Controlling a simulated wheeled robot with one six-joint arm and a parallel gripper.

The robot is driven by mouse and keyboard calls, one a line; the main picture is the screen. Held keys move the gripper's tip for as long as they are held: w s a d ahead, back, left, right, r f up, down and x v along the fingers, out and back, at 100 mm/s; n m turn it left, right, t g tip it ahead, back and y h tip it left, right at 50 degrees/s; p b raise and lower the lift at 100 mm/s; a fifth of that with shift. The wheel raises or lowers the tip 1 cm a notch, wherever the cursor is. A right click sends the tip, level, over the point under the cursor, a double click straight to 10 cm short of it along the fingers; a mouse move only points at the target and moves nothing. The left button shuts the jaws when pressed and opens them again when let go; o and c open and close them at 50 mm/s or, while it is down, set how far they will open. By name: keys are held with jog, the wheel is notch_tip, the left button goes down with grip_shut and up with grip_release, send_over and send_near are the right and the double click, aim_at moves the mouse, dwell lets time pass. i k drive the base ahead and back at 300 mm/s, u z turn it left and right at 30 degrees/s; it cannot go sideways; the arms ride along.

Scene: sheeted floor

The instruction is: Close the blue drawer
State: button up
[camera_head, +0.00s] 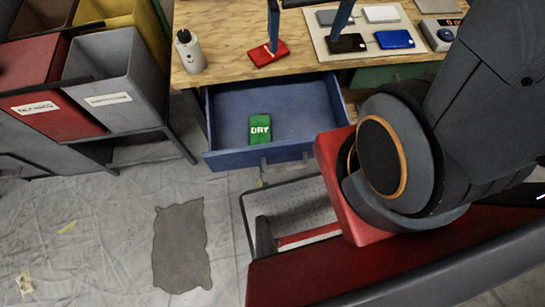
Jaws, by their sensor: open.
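The blue drawer (262,155) is pulled well out from the front of the wooden workbench. Its front panel hangs over the floor, and its inside is in full view. A green packet marked "DRY" (260,129) lies in it, towards the front. Two slim blue-grey fingers of my gripper (304,45) come down from the top edge over the bench, behind the drawer. They are spread apart with nothing between them. The left tip overlaps a red case (268,53), and the right tip overlaps a black device (347,44); I cannot tell whether they touch.
On the bench (225,58) are a white bottle (190,51), a pale board (375,22) with a blue device (394,38), and a scale (439,34). Bins (117,71) stand left. My arm and base fill the right. Sheeted floor (95,225) before the drawer is mostly open.

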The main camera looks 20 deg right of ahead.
aim_at(299, 107)
jog(key=u, duration=1.3)
jog(key=k, duration=0.65)
jog(key=z, duration=0.85)
